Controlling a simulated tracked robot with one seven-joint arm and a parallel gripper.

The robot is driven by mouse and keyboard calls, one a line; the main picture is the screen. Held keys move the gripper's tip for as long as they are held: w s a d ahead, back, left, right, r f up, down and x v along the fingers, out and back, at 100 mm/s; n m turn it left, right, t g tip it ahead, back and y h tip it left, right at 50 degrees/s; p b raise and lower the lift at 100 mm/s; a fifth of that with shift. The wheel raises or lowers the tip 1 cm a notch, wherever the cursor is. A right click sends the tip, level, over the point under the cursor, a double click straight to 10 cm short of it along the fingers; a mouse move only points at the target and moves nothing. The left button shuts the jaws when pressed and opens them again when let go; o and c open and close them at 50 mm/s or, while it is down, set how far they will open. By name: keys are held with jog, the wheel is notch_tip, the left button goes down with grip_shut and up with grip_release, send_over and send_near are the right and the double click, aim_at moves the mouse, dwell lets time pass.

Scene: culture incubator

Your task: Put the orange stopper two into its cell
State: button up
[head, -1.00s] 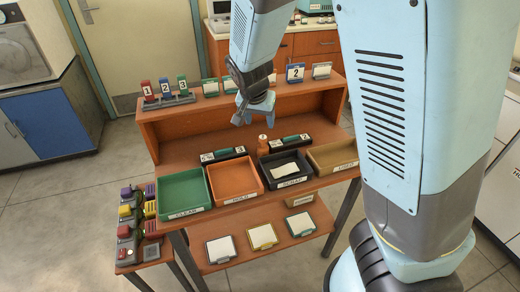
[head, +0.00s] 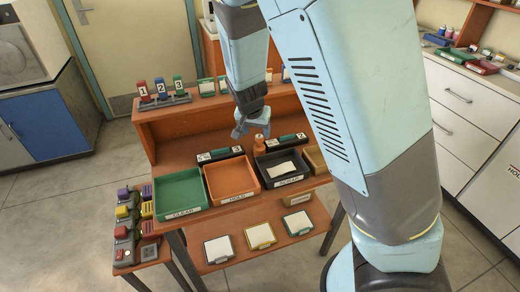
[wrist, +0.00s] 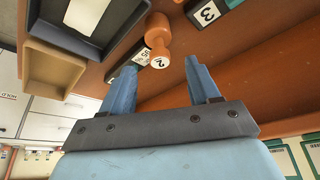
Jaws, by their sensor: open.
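The orange stopper (head: 260,144) stands upright on the desk, between two dark racks and behind the trays. In the wrist view the stopper (wrist: 157,38) shows a white face marked 2. My gripper (head: 252,128) is just above and behind the stopper in the head view. In the wrist view my gripper (wrist: 160,85) is open and empty, its two blue fingers apart, with the stopper beyond the fingertips. The left dark rack (head: 220,155) and the right dark rack (head: 288,143) carry small white labels. I cannot tell which cell belongs to the stopper.
A green tray (head: 180,188), an orange tray (head: 232,178), a black tray (head: 267,178) holding white paper and a tan tray (head: 313,158) line the desk front. Numbered blocks (head: 161,90) and framed cards stand on the raised back shelf. Coloured blocks (head: 132,213) sit at left.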

aim_at(259, 137)
jog(key=shift+x, duration=3.6)
jog(key=shift+w+d, duration=0.1)
jog(key=shift+c, duration=0.3)
grip_shut()
